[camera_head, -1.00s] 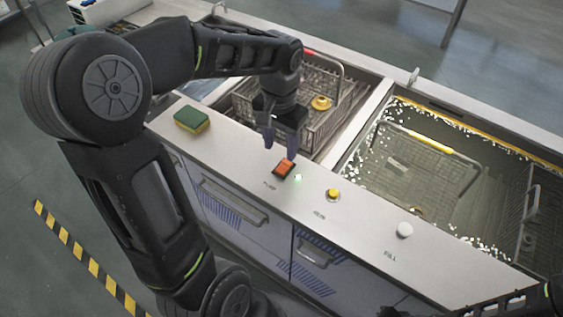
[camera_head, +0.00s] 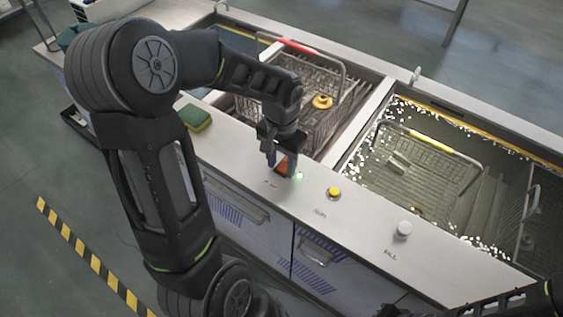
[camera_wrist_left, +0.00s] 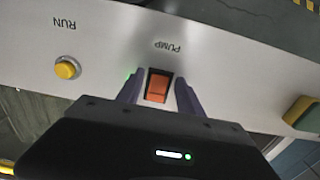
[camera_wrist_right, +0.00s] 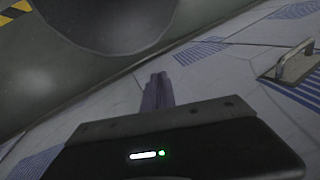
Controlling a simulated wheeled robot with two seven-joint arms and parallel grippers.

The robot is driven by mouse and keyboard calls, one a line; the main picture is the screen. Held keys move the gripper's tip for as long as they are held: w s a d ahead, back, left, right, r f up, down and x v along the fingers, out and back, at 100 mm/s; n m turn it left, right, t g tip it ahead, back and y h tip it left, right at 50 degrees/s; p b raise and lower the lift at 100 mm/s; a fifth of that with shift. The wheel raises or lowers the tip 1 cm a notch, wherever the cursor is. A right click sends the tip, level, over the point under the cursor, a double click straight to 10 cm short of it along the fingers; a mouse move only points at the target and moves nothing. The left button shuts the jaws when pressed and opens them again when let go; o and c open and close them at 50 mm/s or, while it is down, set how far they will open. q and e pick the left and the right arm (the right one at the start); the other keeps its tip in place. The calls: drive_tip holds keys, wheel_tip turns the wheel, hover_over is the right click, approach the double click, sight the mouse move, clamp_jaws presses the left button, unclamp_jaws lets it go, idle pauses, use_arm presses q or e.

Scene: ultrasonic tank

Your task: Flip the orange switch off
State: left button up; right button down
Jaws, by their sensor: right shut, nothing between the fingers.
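The orange switch (camera_head: 281,167) sits on the steel counter front, partly hidden by my left gripper (camera_head: 279,163). A small green light (camera_head: 299,176) glows beside it. In the left wrist view the orange rocker (camera_wrist_left: 158,86) in its dark frame lies under the word PUMP. My left gripper's purple fingers (camera_wrist_left: 159,94) are apart, one on each side of the switch, with nothing held. Whether the fingers touch it I cannot tell. My right gripper (camera_wrist_right: 158,78) is shut and empty, in front of the cabinet fronts.
A yellow RUN button (camera_head: 334,193) and a white FILL knob (camera_head: 404,229) are to the right on the counter. A green-yellow sponge (camera_head: 195,117) lies to the left. Behind are a wire basket with a red handle (camera_head: 300,46) and the tank with a yellow-handled basket (camera_head: 430,141).

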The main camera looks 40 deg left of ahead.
use_arm(q)
clamp_jaws()
idle(0.3)
drive_tip(key=shift+w+r+g+p, duration=0.25)
drive_tip(key=shift+g+p, duration=0.35)
drive_tip(key=shift+p, duration=0.3)
drive_tip(key=shift+w+g+p, duration=0.2)
drive_tip(key=shift+g+p, duration=0.35)
drive_tip(key=shift+g, duration=0.15)
drive_tip(key=shift+o, duration=0.7)
unclamp_jaws()
